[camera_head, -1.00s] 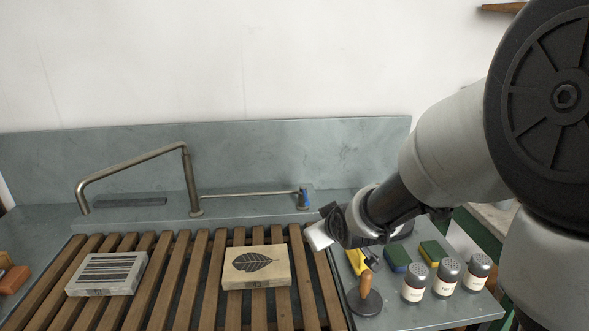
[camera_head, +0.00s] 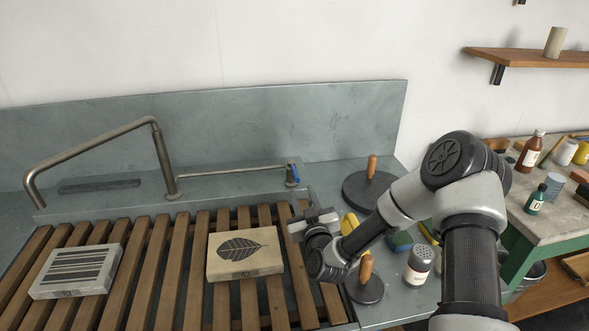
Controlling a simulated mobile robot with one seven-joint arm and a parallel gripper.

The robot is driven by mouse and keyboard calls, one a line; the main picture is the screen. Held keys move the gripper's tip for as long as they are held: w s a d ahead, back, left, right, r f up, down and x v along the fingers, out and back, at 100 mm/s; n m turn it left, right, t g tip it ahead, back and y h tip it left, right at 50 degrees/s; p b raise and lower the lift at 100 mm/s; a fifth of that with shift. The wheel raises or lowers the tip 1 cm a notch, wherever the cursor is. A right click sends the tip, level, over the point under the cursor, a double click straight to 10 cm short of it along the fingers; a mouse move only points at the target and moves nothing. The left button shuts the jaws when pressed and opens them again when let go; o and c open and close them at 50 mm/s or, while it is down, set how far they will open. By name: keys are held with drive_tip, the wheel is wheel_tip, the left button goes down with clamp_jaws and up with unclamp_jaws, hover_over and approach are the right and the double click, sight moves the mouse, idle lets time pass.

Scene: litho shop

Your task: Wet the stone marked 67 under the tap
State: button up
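Two stones lie on the wooden slats (camera_head: 163,262) of the sink. The grey stone (camera_head: 77,271) at left bears dark stripes. The cream stone (camera_head: 244,254) at centre bears a dark leaf. Each has a small mark on its front edge, too small to read, so I cannot tell which is 67. The metal tap (camera_head: 95,152) stands behind the slats, its spout bent down at the far left, left of and behind the grey stone. A thin rod with a blue-ended lever (camera_head: 292,175) is at its right. My gripper (camera_head: 307,222) is right of the cream stone, apart from it; its fingers are unclear.
Right of the slats are a large dark disc with a wooden handle (camera_head: 371,168), a smaller one (camera_head: 366,287), a shaker (camera_head: 419,265) and a yellow item (camera_head: 350,224). Bottles stand on a bench (camera_head: 545,215) further right. A shelf (camera_head: 530,59) is on the wall.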

sight(291, 164)
drive_tip(key=x, duration=1.4)
drive_tip(key=shift+w, duration=0.25)
clamp_jaws()
